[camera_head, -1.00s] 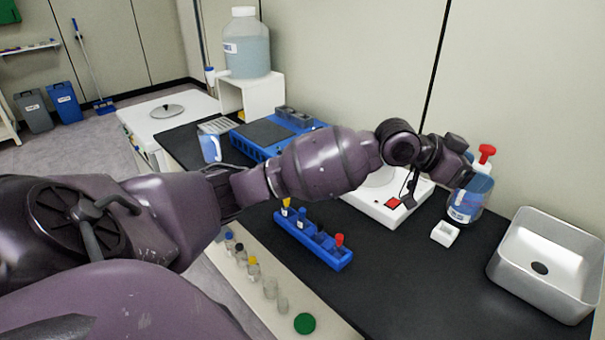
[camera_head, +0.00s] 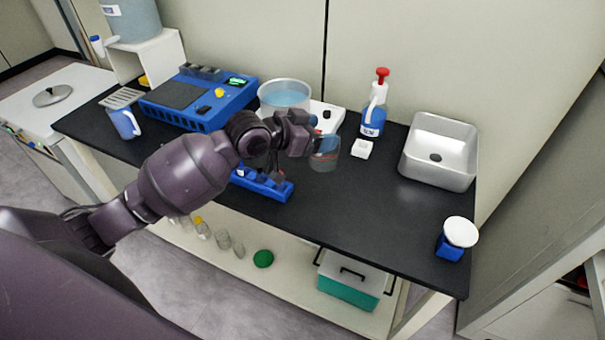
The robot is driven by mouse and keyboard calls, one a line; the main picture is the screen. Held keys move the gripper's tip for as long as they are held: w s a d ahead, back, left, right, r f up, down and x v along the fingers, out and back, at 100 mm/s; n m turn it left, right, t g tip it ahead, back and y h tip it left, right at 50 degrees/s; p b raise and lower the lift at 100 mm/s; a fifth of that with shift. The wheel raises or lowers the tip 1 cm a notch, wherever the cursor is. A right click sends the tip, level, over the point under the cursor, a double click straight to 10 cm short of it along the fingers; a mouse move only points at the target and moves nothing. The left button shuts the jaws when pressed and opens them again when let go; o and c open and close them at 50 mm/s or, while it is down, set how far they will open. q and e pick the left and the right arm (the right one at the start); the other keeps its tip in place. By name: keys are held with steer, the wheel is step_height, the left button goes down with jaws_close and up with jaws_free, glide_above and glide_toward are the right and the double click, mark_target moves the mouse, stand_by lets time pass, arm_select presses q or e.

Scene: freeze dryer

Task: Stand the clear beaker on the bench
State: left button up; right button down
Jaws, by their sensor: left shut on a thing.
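My left gripper (camera_head: 312,142) is shut on the clear beaker (camera_head: 324,157), a see-through cup at the middle of the head view. The beaker looks upright, over the black bench top (camera_head: 340,215). I cannot tell whether its base touches the bench or hangs just above it. The gripper hides part of the beaker's left side, and the fingertips are hard to make out. My right gripper is not in view.
A blue tube rack (camera_head: 262,185) stands in front of the gripper, partly hidden by my arm. Behind are a water-filled bowl (camera_head: 285,95), a blue bottle with a red top (camera_head: 373,118) and a small white block (camera_head: 362,149). A metal sink (camera_head: 450,175) stands right.

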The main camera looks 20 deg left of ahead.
arm_select(q)
step_height(320, 180, down, 18)
steer(key=shift+r+b, duration=0.2)
steer(key=shift+b, duration=1)
steer(key=o, duration=1.1)
steer(key=shift+o, duration=0.9)
